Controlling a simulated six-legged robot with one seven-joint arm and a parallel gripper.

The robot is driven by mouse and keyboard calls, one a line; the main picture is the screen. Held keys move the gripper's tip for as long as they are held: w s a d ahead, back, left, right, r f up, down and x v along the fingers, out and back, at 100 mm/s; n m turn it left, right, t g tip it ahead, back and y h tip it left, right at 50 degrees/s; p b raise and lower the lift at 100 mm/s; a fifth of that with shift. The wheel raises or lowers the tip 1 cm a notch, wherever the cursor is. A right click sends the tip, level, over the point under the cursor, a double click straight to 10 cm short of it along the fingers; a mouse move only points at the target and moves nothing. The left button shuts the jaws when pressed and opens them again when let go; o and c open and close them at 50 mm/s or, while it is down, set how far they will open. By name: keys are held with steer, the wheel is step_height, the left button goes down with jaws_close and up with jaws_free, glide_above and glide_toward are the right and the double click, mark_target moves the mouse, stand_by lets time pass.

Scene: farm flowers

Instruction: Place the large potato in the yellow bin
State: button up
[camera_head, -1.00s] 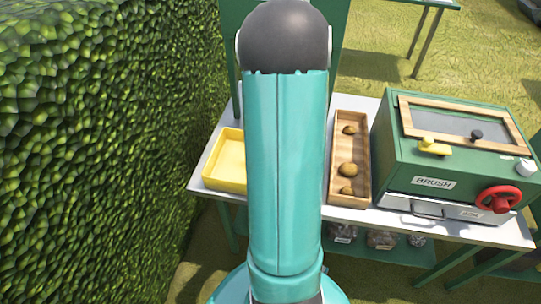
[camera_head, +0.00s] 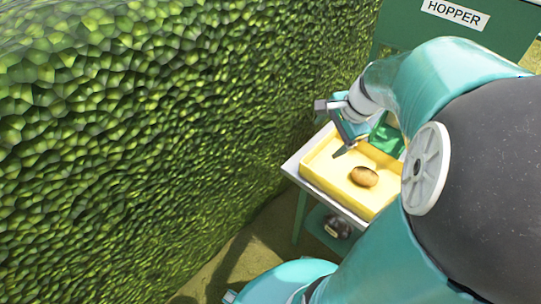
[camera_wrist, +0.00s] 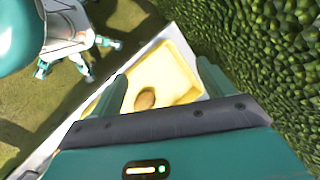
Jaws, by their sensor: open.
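The yellow bin (camera_head: 318,166) stands on a pale table in the head view, and it also shows in the wrist view (camera_wrist: 180,68). A brown oval potato (camera_head: 364,176) lies on the bin floor; the wrist view shows it too (camera_wrist: 146,98), between the lines of my fingers. My gripper (camera_head: 347,143) is over the far part of the bin, apart from the potato.
A tall green hedge (camera_head: 150,130) fills the left, close to the table's left edge (camera_head: 293,166). A green hopper (camera_head: 440,40) stands behind. A dark bagged item (camera_head: 338,227) sits on the shelf below. Grass lies around the table.

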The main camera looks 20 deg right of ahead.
steer(key=s+a+r+n, duration=0.2)
steer(key=a+r+n, duration=0.1)
steer(key=a+n, duration=0.3)
steer(key=s+a+r+n+t+h, duration=0.1)
steer(key=s+a+r+n, duration=0.1)
steer(key=a+n, duration=0.4)
steer(key=s+a+r+n, duration=0.3)
steer(key=a+n, duration=0.3)
steer(key=a, duration=0.1)
steer(key=shift+a+r+t+h, duration=0.3)
steer(key=shift+a+t+h, duration=0.05)
steer(key=shift+t+h, duration=0.05)
steer(key=shift+w, duration=0.1)
